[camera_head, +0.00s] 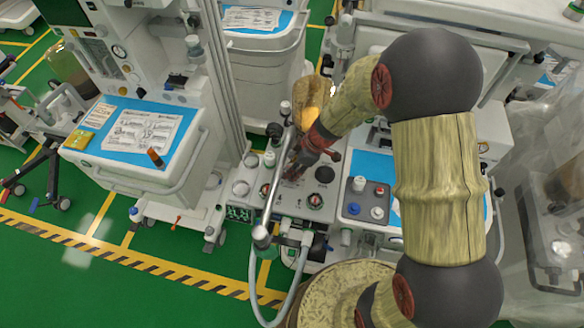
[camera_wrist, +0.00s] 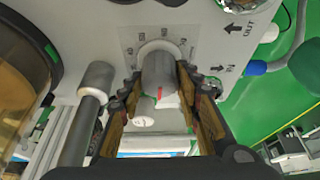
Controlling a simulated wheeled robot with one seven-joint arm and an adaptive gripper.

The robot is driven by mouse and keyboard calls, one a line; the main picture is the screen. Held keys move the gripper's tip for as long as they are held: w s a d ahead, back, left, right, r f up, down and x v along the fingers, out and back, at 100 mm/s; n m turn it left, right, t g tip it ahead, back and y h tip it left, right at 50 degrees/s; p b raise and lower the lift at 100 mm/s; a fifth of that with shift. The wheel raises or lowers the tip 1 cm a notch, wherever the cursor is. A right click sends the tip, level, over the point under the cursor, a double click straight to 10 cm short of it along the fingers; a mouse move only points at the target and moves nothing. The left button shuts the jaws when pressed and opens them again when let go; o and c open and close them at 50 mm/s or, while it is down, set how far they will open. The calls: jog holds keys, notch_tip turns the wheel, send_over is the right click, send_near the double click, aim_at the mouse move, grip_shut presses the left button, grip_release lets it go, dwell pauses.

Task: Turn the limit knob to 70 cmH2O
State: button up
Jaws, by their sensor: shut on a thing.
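The limit knob (camera_wrist: 158,68) is a grey-white cylinder with a red mark on its side, in the middle of the wrist view. It stands out from a pale panel with a printed scale (camera_wrist: 138,34) around its base; the small numbers are hard to read. My gripper (camera_wrist: 160,84) has one finger on each side of the knob and is shut on it. In the head view my gripper (camera_head: 297,162) is low over the machine's top panel (camera_head: 314,200), and the knob cannot be made out there.
A grey post (camera_wrist: 82,120) stands close left of my gripper in the wrist view, beside a round amber-windowed part (camera_wrist: 18,75). A curved metal pipe (camera_head: 272,190) with a hose runs beside my gripper in the head view. A blue-topped cart (camera_head: 120,150) stands at the left.

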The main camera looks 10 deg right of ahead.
jog(key=c, duration=0.3)
jog(key=shift+f+m+b, duration=0.1)
jog(key=shift+m+b, duration=0.2)
jog(key=shift+b, duration=0.15)
jog(key=shift+m+t+b, duration=0.5)
jog(key=shift+m+b, duration=0.3)
jog(key=shift+b, duration=0.25)
jog(key=shift+m+t+h+b, duration=0.5)
jog(key=shift+m+h+b, duration=0.2)
jog(key=shift+m, duration=1.2)
jog(key=o, duration=1.1)
jog(key=shift+o, duration=0.3)
